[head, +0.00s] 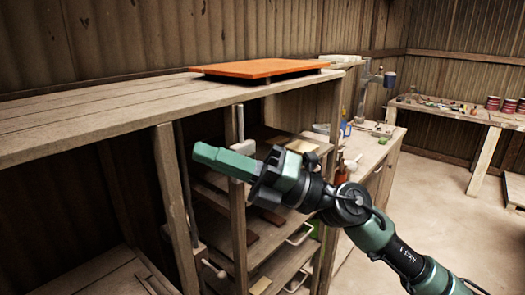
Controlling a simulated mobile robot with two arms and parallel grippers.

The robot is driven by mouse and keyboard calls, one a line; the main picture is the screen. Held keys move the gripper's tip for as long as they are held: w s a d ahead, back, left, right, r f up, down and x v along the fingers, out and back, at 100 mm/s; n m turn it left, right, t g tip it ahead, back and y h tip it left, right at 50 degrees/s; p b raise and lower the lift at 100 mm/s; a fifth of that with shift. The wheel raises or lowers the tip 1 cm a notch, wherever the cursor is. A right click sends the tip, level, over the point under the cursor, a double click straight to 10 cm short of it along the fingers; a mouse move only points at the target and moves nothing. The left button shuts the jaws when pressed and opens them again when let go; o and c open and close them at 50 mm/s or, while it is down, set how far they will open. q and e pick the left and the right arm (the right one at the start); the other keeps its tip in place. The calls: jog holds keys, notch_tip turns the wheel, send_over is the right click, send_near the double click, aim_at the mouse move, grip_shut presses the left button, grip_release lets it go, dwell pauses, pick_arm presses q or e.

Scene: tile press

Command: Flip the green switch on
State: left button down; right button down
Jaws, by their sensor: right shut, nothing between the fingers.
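My right gripper (207,156) is shut and empty, its green fingers pointing left in front of the shelf's wooden posts. A pale box (243,147) with a thin conduit rising from it is on a post just behind and above the gripper; its lower part is hidden by the gripper. I cannot make out a green switch lever, or whether the gripper touches the box. My left gripper is not in view.
Another grey box (198,251) with a conduit and a pale lever (213,270) is on the post lower left. An orange plate (260,68) lies on the shelf top (90,105). A cluttered workbench (373,152) stands behind my arm. The floor at right is open.

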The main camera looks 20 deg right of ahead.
jog(key=d+n+h, duration=0.4)
jog(key=d+h, duration=1.1)
jog(key=d, duration=0.3)
jog(key=shift+n+t+h+p, duration=0.3)
jog(key=shift+p, duration=0.05)
jog(key=shift+a+f, duration=0.1)
jog(key=shift+f, duration=0.05)
jog(key=w+a+r+p+x, duration=0.1)
jog(key=p+x, duration=0.5)
jog(key=x, duration=0.6)
jog(key=shift+w+r, duration=0.45)
jog(key=shift+a, duration=0.1)
